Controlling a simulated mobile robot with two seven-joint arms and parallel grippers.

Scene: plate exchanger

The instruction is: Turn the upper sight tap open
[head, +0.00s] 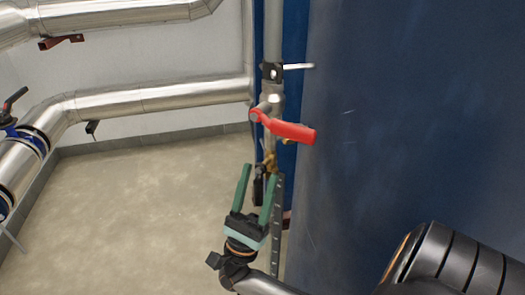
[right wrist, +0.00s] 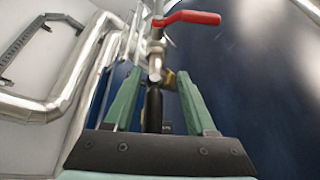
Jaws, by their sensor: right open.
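A small brass tap (head: 270,161) sits on the vertical pipe beside the blue wall, with a black lever (head: 258,189) hanging down from it. My right gripper (head: 257,177) is open, its two green fingers pointing up on either side of the black lever. In the right wrist view the black lever (right wrist: 153,106) stands between the green fingers (right wrist: 155,92), with a gap on both sides. The brass part (right wrist: 169,78) shows behind the right finger. I cannot tell whether this is the upper sight tap. My left gripper is not in view.
A valve with a red lever (head: 290,131) sticks out to the right just above the gripper; it also shows in the right wrist view (right wrist: 192,18). A perforated metal strip (head: 276,235) runs down beside the gripper. The dark blue panel (head: 410,120) fills the right. Floor at left is clear.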

